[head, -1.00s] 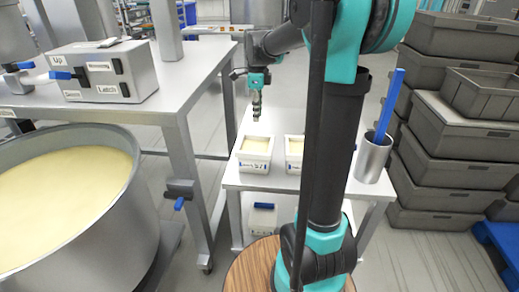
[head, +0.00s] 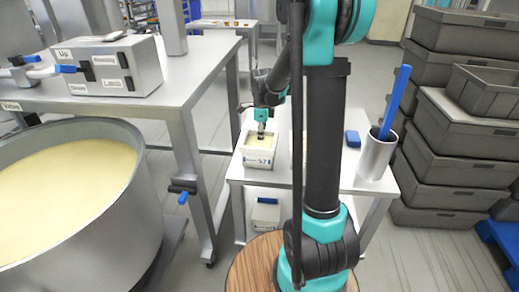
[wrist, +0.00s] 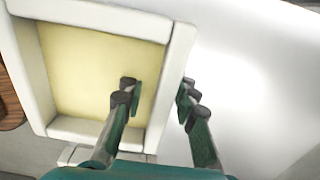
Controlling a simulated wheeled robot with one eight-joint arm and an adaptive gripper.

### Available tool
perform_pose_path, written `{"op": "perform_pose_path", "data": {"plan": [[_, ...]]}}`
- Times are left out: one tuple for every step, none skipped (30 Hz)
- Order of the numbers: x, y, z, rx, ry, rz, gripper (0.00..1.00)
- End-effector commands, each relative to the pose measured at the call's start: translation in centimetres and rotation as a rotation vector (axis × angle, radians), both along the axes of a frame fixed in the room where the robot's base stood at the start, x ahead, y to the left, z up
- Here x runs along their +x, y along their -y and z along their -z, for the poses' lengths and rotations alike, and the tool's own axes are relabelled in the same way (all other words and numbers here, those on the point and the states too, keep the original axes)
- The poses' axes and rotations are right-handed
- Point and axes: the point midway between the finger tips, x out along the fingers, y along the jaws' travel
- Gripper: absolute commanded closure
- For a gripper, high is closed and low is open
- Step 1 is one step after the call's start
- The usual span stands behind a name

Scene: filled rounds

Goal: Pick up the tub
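A white tub (head: 258,163) filled with pale yellow stands on the small white table, with dark print on its front. In the wrist view the tub (wrist: 181,75) fills the upper left. My gripper (head: 262,132) is low at this tub's top. In the wrist view my gripper (wrist: 158,97) is open, its fingers apart on either side of the tub's right wall. The left finger is over the yellow filling, the right one outside over the white tabletop. I cannot tell whether either finger touches the wall.
A metal cup (head: 376,158) with a blue-handled tool (head: 395,102) and a blue object (head: 352,138) stand right of my arm. A large vat (head: 150,200) and a steel table (head: 190,75) are at left. Grey crates (head: 455,150) are stacked at right.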

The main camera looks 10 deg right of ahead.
Motion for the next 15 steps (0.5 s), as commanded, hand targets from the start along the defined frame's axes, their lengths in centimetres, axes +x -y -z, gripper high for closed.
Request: {"op": "perform_pose_path", "data": {"plan": [[0.1,0.0,0.8,0.0,0.0,0.0,0.72],[0.1,0.0,1.1,0.0,0.0,0.0,0.72],[0.1,0.0,1.6,0.0,0.0,0.0,0.72],[0.0,0.0,1.8,0.0,0.0,0.0,0.72],[0.1,0.0,2.1,0.0,0.0,0.0,0.72],[0.1,0.0,2.2,0.0,0.0,0.0,0.72],[0.1,0.0,2.3,0.0,0.0,0.0,0.72],[0.0,0.0,2.4,0.0,0.0,0.0,0.72],[0.0,0.0,2.4,0.0,0.0,0.0,0.72],[0.0,0.0,2.4,0.0,0.0,0.0,0.72],[0.0,0.0,2.4,0.0,0.0,0.0,0.72],[0.0,0.0,2.4,0.0,0.0,0.0,0.72],[0.0,0.0,2.4,0.0,0.0,0.0,0.72],[0.0,0.0,2.4,0.0,0.0,0.0,0.73],[0.0,0.0,2.4,0.0,0.0,0.0,0.78]]}}
